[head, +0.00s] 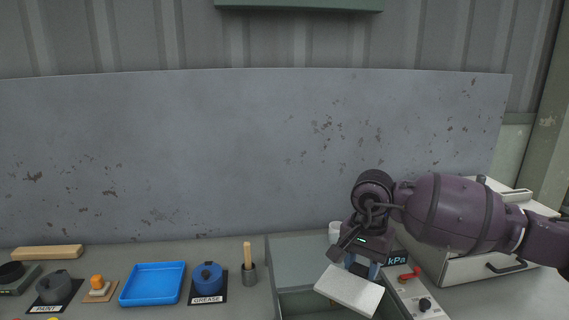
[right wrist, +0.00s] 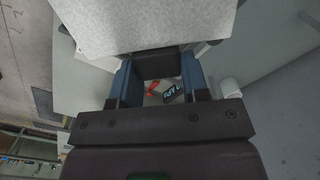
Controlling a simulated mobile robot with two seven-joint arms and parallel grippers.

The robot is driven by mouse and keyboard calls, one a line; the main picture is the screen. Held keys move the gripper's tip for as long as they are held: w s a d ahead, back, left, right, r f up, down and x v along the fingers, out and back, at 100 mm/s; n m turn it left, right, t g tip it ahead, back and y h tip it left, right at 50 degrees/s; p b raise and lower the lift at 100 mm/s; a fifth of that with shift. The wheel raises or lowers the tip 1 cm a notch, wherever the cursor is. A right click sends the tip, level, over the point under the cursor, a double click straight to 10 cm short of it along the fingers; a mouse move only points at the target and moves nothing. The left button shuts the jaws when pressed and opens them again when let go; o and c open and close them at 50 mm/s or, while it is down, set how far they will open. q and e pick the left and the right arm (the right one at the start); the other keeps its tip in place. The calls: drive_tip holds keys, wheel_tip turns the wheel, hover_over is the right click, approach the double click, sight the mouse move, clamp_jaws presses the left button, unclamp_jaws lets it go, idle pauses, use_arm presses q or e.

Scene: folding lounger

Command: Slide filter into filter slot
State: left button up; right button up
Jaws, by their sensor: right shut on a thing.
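The filter (head: 349,290) is a flat pale rectangular panel in the head view, held tilted above a grey-green open housing (head: 290,249). My right gripper (head: 362,268) is shut on the filter's far edge. In the right wrist view the filter (right wrist: 145,25) fills the top, beyond the blue fingers of the gripper (right wrist: 158,80). The filter slot cannot be told apart clearly; the filter and gripper cover part of the housing. My left gripper is in neither view.
A kPa display (head: 397,260) and a panel with a black knob (head: 425,304) stand right of the filter. A white case (head: 480,262) is further right. A blue tray (head: 153,284), grease pot (head: 207,279) and brush holder (head: 249,272) stand left.

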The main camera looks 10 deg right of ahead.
drive_tip(key=shift+w+a+f+n, duration=0.1)
drive_tip(key=shift+a+n, duration=0.15)
drive_tip(key=shift+n, duration=0.95)
drive_tip(key=s+a+f+n, duration=0.4)
drive_tip(key=s+f+n, duration=0.1)
drive_tip(key=f+n, duration=0.1)
drive_tip(key=shift+a+f+n, duration=0.3)
drive_tip(key=shift+a+n, duration=0.05)
drive_tip(key=shift+n, duration=0.25)
drive_tip(key=shift+s+d, duration=0.1)
